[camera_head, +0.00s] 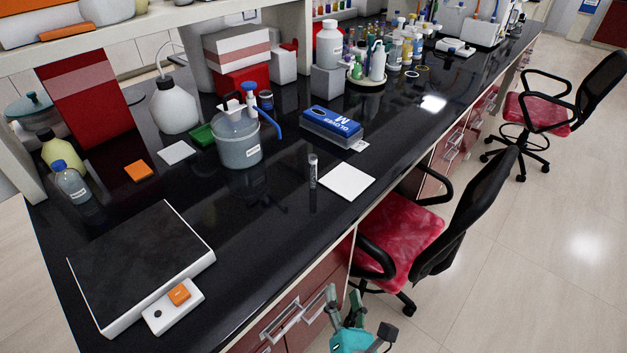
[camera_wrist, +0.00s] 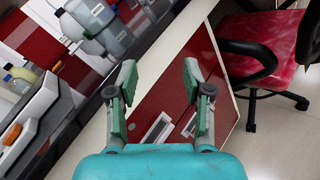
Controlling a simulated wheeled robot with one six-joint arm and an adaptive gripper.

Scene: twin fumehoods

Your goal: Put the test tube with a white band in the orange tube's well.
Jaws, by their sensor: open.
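A small tube-like item (camera_head: 312,170) with a pale band or label stands upright on the black bench, just left of a white square plate (camera_head: 347,182). I cannot tell whether it is the test tube with a white band. I cannot make out an orange tube or its well in either view. My gripper (camera_head: 343,299) is low at the front, beyond the bench's front edge and well apart from the tube-like item. In the wrist view my gripper (camera_wrist: 160,80) has its green-padded fingers spread wide, with nothing between them; red drawer fronts lie behind.
A dark-topped device (camera_head: 143,258) with an orange-marked panel sits at the bench's front left. A grey jug (camera_head: 238,143) and a blue glove box (camera_head: 331,125) stand behind the tube-like item. A red chair (camera_head: 405,235) stands against the bench front.

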